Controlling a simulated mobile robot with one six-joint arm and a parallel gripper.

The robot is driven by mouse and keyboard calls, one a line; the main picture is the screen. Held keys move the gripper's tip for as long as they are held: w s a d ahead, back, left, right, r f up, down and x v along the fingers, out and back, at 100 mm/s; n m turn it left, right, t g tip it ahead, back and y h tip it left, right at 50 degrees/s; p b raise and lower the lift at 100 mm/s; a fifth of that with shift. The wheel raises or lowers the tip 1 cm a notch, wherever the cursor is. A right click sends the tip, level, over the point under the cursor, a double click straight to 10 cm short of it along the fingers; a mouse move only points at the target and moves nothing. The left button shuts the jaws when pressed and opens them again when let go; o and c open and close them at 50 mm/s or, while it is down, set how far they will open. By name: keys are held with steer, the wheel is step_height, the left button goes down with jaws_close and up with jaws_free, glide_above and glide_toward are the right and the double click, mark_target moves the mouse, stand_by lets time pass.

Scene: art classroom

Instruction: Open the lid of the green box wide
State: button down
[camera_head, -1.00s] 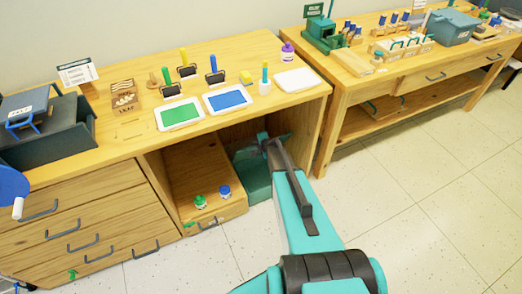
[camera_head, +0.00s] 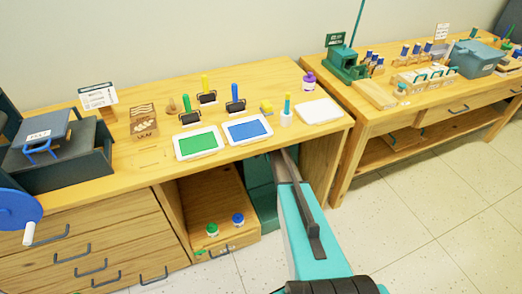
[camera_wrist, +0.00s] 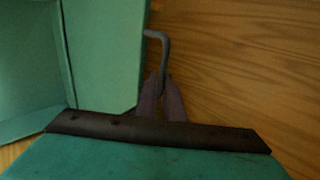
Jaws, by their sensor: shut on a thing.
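The green box (camera_head: 264,205) stands in the open bay under the near table, partly hidden by the tabletop and my arm. In the wrist view its green walls and hollow (camera_wrist: 28,60) fill the left. A flat green panel (camera_wrist: 105,50), apparently the lid, stands beside the hollow, with a dark bent handle (camera_wrist: 161,40) at its right edge. My gripper (camera_wrist: 161,82) is shut on the lower end of this handle. In the head view the fingertips are hidden under the tabletop. How far the lid is open is hard to tell.
A wooden drawer or tray (camera_head: 210,195) with a green-capped bottle (camera_head: 212,230) and a blue-capped bottle (camera_head: 238,219) is just left of the box. The tabletop (camera_head: 300,145) overhangs the bay. A wooden surface (camera_wrist: 240,60) lies close right of my gripper.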

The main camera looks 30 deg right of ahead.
steer(key=shift+d+f, duration=0.1)
steer(key=shift+d, duration=0.05)
steer(key=c, duration=1.9)
jaws_free()
steer(key=shift+c, duration=0.2)
steer(key=shift+o, duration=0.2)
steer(key=shift+a, duration=0.2)
steer(key=shift+s, duration=0.15)
steer(key=b+v, duration=0.2)
steer(key=v, duration=1.1)
steer(key=shift+r, duration=0.35)
steer(key=shift+s+d, duration=0.15)
